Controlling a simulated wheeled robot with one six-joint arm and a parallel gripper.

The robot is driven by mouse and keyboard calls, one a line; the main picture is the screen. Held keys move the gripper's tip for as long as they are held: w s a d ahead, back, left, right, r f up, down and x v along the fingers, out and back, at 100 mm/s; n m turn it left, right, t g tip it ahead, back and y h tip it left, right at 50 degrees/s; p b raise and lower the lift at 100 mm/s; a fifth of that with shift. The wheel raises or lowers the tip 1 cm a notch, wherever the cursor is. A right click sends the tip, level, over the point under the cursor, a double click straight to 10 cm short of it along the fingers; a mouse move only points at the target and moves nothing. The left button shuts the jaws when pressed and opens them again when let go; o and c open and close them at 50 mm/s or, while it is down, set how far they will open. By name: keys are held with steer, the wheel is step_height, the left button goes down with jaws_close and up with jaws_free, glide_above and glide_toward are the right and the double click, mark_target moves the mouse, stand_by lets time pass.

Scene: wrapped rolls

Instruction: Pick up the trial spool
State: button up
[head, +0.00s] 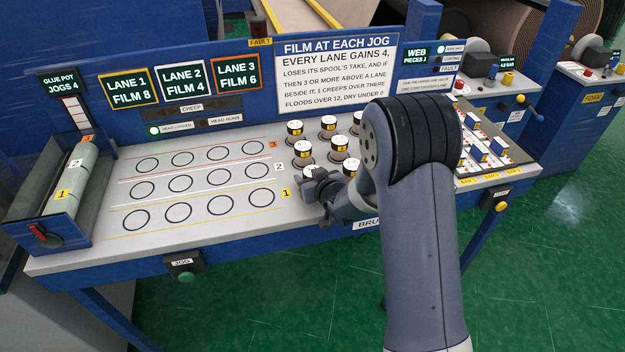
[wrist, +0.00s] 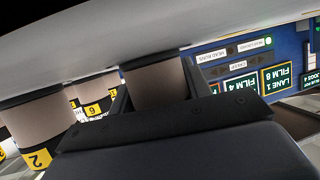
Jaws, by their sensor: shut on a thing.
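My gripper (head: 322,192) is at the front left of the group of spools on the bench, low over the bench top. In the wrist view its dark jaws (wrist: 150,100) are shut on a tan spool (wrist: 155,82). That spool's base seems to meet the pale bench surface, and its label is hidden. In the head view a white top (head: 309,171) shows just behind the jaws. Other spools with white tops and yellow number labels stand close behind, such as one spool (head: 295,128) at the back left. I cannot tell which is the trial spool.
A neighbouring spool (wrist: 35,118) labelled 2 stands near the jaws. Empty ringed spots (head: 182,184) fill three lanes at left. A roller trough (head: 70,190) stands at the far left, the jog button (head: 185,277) on the front edge. A sign panel (head: 335,75) rises behind.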

steer(key=shift+c, duration=1)
